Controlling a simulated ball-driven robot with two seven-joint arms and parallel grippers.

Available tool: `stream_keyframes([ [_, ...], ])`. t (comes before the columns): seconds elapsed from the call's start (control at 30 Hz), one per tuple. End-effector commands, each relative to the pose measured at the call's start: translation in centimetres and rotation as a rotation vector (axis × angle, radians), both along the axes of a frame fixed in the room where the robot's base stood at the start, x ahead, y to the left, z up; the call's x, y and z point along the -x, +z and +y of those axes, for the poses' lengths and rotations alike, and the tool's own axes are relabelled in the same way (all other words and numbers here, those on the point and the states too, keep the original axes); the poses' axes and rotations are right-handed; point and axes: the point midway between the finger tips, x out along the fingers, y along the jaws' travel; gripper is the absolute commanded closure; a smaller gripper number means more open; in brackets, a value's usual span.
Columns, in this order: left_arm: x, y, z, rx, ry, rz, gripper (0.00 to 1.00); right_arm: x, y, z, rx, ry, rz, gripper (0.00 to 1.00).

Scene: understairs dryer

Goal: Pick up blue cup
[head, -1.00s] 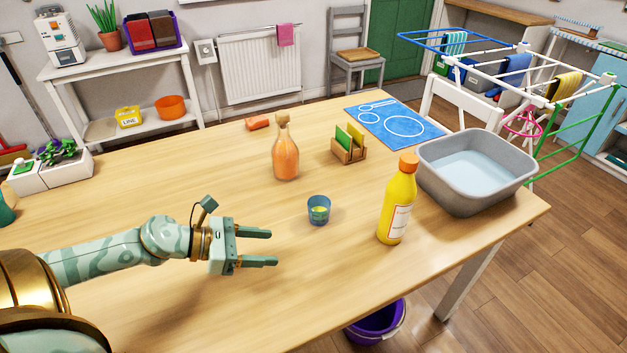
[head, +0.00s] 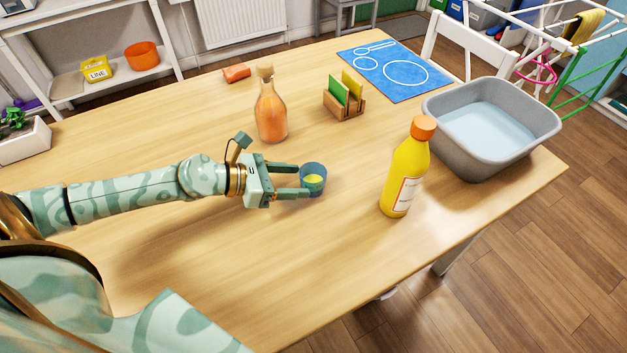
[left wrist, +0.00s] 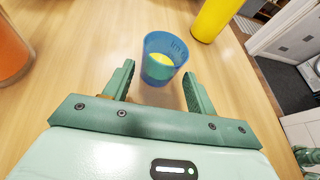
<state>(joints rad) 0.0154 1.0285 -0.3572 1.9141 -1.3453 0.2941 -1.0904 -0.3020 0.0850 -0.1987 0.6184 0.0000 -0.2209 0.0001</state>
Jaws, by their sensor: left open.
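The blue cup (head: 314,184) stands upright on the wooden table (head: 190,275), with something yellow-green inside it. It is see-through. My left gripper (head: 290,182) is open, its fingertips pointing right at the cup. In the left wrist view the cup (left wrist: 165,62) is just ahead of the fingertips (left wrist: 160,80), in line with the gap between them. The fingers do not hold it.
A yellow bottle (head: 405,178) with an orange cap stands right of the cup. An orange glass bottle (head: 270,112) stands behind the gripper. Farther back are a wooden holder (head: 346,106), a blue mat (head: 418,88) and a grey basin (head: 462,150). The front left tabletop is clear.

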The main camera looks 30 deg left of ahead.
Motion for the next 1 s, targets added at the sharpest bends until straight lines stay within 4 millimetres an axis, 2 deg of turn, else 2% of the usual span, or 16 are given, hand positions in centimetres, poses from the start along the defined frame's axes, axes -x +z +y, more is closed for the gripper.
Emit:
stream_keyframes([
  [0.23, -1.3, -0.5, -1.1, 0.001, -0.001, -0.004, 0.43, -0.3, 0.1, 0.1, -0.002, -0.001, -0.006, 0.19],
  [0.5, -4.2, -2.1, -3.7, 0.002, 0.000, -0.004, 0.43, -0.4, 0.2, 0.8, -0.010, -0.005, -0.008, 0.19],
  [0.8, -4.6, -2.4, -4.1, -0.001, -0.002, -0.001, 0.43, -0.4, 0.2, 0.8, -0.010, -0.004, -0.008, 0.19],
  [0.9, -4.6, -2.4, -4.1, -0.001, -0.002, -0.001, 0.71, -0.4, 0.2, 0.7, -0.010, -0.003, -0.008, 0.19],
  [1.0, -4.6, -2.4, -4.1, 0.000, -0.002, -0.002, 0.72, -0.4, 0.2, 0.6, -0.008, -0.003, -0.008, 0.19],
])
